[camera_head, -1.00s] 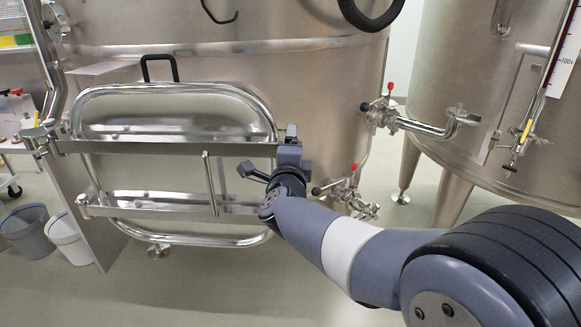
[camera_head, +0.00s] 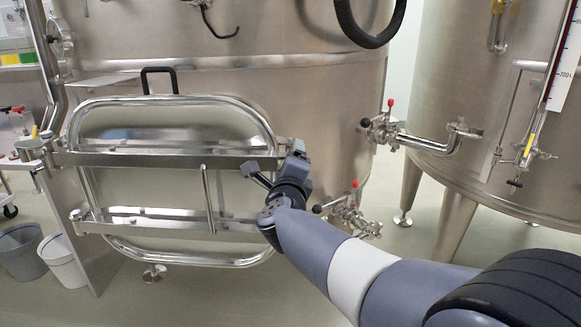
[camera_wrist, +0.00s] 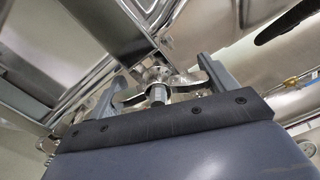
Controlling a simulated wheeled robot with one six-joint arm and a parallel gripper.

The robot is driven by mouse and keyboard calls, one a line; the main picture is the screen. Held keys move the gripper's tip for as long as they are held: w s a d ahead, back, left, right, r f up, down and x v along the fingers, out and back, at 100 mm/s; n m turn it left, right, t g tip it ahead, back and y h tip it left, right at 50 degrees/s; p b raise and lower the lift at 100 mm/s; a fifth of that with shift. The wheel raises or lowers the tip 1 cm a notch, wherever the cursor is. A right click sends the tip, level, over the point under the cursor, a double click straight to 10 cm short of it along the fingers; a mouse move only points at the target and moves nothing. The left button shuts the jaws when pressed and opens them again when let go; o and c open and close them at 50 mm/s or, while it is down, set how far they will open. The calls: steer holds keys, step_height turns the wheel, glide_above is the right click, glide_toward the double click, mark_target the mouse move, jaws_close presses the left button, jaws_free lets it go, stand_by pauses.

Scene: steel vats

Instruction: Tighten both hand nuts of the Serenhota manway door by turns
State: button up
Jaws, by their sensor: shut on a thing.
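The manway door (camera_head: 165,130) is a steel oval panel on the vat, lying against its opening, with two horizontal bars across it. The upper bar (camera_head: 150,160) runs to my gripper (camera_head: 280,167) at its right end. In the wrist view, my gripper (camera_wrist: 160,90) is shut on a winged steel hand nut (camera_wrist: 160,93), one finger at each side, with a threaded stud in its middle. The lower bar (camera_head: 140,218) ends behind my arm, so its nut is hidden in the head view.
A vertical rod handle (camera_head: 208,198) stands on the door's front. Red-handled valves (camera_head: 388,125) and (camera_head: 350,208) a lower valve stick out at the right. A second vat (camera_head: 455,130) stands further right. Buckets (camera_head: 62,260) sit on the floor at left.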

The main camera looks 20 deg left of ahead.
steer(key=o, duration=0.9)
steer(key=shift+o, duration=0.2)
steer(key=v, duration=1)
steer(key=shift+s+p, duration=0.3)
steer(key=shift+s, duration=0.1)
steer(key=x, duration=1.1)
steer(key=shift+d+b, duration=0.1)
steer(key=shift+b, duration=0.2)
steer(key=shift+s+n+p, duration=0.1)
steer(key=shift+n+p, duration=0.2)
